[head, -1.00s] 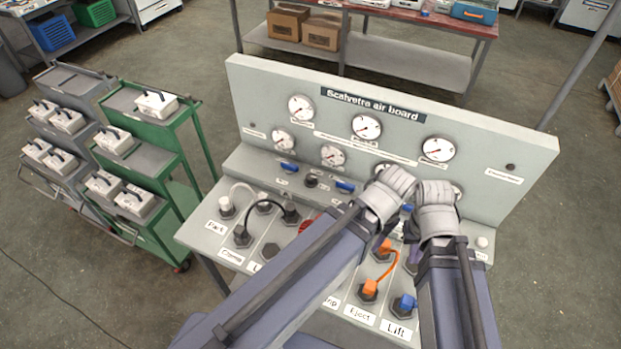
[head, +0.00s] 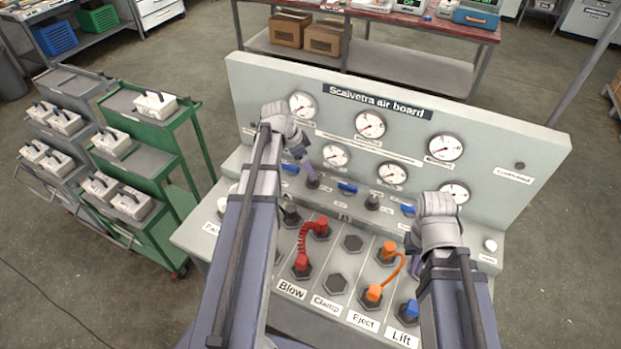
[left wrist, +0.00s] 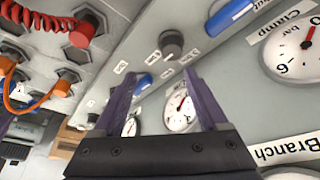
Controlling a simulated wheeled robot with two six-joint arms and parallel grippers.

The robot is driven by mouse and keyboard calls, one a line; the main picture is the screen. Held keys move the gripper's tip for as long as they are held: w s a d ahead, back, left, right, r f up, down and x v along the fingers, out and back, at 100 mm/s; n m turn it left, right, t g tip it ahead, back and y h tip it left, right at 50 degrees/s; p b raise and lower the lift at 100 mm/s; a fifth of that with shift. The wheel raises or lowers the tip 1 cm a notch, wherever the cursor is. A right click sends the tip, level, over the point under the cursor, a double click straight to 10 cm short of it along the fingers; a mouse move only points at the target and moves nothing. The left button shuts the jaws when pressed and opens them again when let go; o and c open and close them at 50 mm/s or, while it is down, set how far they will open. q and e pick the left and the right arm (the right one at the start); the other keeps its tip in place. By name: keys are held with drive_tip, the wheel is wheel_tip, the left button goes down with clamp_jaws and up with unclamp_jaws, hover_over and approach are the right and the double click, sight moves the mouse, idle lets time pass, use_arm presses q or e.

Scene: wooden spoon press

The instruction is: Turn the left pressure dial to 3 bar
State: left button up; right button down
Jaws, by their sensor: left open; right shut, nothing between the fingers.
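Two dark pressure dials sit on the board's sloped ledge among blue valves. The left dial (head: 312,184) shows just below my left gripper's purple finger, which partly overlaps it; whether they touch I cannot tell. The right dial (head: 372,202) stands clear. My left gripper (head: 306,172) is open; its two fingers (left wrist: 160,78) are apart with nothing between them in the left wrist view. A dark knob (left wrist: 171,43), apparently the right dial, shows beyond these fingertips. My right gripper (head: 416,266) is shut and empty at the board's right side, mostly hidden by its hand.
White gauges, such as the upper left one (head: 301,105), line the upright panel. A red coiled hose (head: 303,240) and an orange hose (head: 397,270) join sockets on the lower panel. A green cart (head: 150,180) with white boxes stands left of the board.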

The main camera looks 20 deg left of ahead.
sight(310, 178)
use_arm(q)
drive_tip(key=f+b, duration=0.2)
drive_tip(key=w+f+b, duration=0.1)
drive_tip(key=f+b, duration=0.1)
drive_tip(key=w+f+b, duration=0.1)
drive_tip(key=f+b, duration=0.1)
drive_tip(key=shift+w+a+f, duration=0.1)
drive_tip(key=shift+a+f, duration=0.1)
drive_tip(key=shift+a, duration=0.05)
use_arm(e)
wheel_tip(310, 178, down, 7)
drive_tip(key=shift+r, duration=0.15)
use_arm(q)
drive_tip(key=shift+w+d+f+b, duration=0.2)
drive_tip(key=shift+f+b, duration=0.25)
drive_tip(key=shift+b, duration=0.2)
use_arm(e)
drive_tip(key=shift+f, duration=0.4)
use_arm(q)
clamp_jaws()
